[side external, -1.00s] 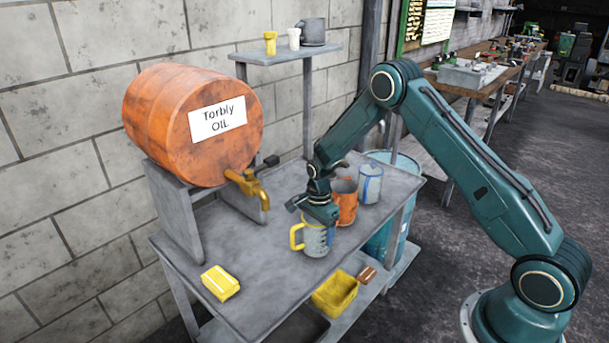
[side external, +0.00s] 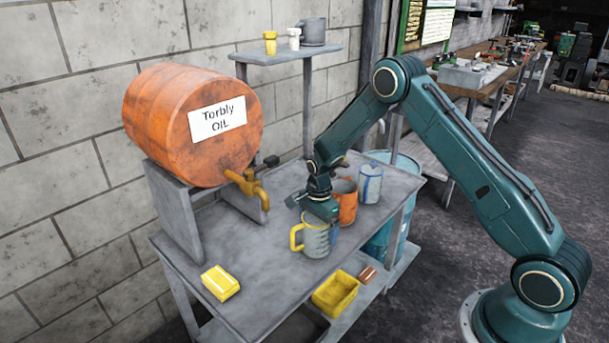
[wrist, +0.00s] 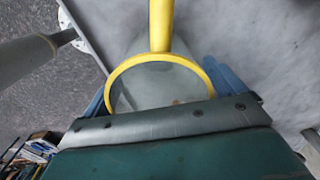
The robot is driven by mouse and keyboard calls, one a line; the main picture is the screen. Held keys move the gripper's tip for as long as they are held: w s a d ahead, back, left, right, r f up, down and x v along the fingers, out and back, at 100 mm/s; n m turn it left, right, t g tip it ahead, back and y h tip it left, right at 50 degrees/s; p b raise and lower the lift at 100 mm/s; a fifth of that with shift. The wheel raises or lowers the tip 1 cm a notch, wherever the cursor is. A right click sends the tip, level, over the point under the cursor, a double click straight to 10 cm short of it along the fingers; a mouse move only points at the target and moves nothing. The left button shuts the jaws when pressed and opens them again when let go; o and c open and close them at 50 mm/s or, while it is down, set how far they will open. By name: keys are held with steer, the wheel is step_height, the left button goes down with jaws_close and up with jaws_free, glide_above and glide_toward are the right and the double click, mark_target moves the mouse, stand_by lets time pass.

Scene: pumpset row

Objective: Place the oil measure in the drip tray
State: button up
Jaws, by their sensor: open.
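The oil measure (side external: 316,241), a clear jug with a yellow rim and handle, stands upright on the grey bench top. Its handle points left in the side view. My gripper (side external: 320,222) is at the top of it, pointing down. In the wrist view the jaws are open, with one blue finger on each side of the yellow-rimmed measure (wrist: 160,88); whether they touch it I cannot tell. A dark grey shape on the lower shelf, perhaps the drip tray (side external: 300,328), is partly hidden by the bench and cut off by the frame.
An orange mug (side external: 346,200) and a pale blue-marked container (side external: 369,184) stand close behind my gripper. The orange oil drum (side external: 165,125) with its brass tap (side external: 248,185) is left. A yellow block (side external: 220,282) lies front left. A yellow bin (side external: 335,293) is on the lower shelf.

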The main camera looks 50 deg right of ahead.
step_height(320, 180, up, 12)
steer(key=shift+r, duration=0.2)
stand_by(0.4)
steer(key=shift+a, duration=0.1)
stand_by(0.4)
